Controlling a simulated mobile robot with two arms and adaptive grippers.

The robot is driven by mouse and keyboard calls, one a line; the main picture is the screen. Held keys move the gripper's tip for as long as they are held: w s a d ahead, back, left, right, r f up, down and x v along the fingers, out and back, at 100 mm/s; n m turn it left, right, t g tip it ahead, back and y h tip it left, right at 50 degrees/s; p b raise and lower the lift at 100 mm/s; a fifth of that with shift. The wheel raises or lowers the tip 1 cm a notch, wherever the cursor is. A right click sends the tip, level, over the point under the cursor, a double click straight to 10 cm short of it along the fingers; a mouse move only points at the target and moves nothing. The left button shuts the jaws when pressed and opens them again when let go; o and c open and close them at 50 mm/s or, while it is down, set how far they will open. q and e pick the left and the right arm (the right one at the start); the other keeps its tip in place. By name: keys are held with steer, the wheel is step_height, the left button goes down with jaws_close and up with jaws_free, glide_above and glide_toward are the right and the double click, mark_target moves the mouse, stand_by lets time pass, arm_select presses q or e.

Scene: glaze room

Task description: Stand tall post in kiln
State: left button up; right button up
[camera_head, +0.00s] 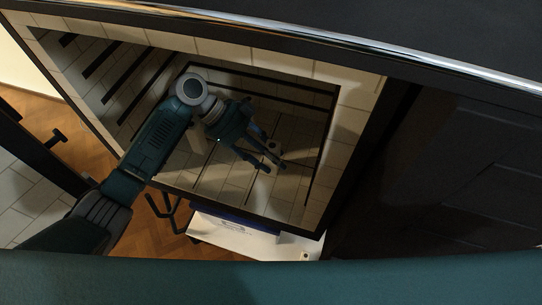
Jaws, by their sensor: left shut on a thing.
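The kiln (352,112) is open in front of me, with pale brick walls and dark grooves on its inner sides. My left arm comes in from the left and reaches into the chamber. My left gripper (275,166) is inside the kiln, over its brick floor, with its fingers pointing down and to the right. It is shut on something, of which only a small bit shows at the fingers. I take this to be the tall post, but its length and tilt are hidden by the gripper. My right gripper is not in view.
The kiln's dark front frame and chrome-edged top (330,36) border the opening. A brick-lined door with a dark edge (42,150) stands open at the left. A white surface (255,240) lies below the opening, above the wooden floor (88,150).

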arm_select(q)
steer(key=shift+f, duration=0.1)
steer(key=o, duration=1.3)
steer(key=shift+o, duration=0.2)
steer(key=shift+w+a+r, duration=0.1)
steer(key=shift+a+r, duration=0.15)
steer(key=shift+r, duration=0.05)
steer(key=b+v, duration=0.2)
steer(key=v, duration=0.9)
steer(key=shift+r, duration=0.2)
steer(key=shift+a+f, duration=0.1)
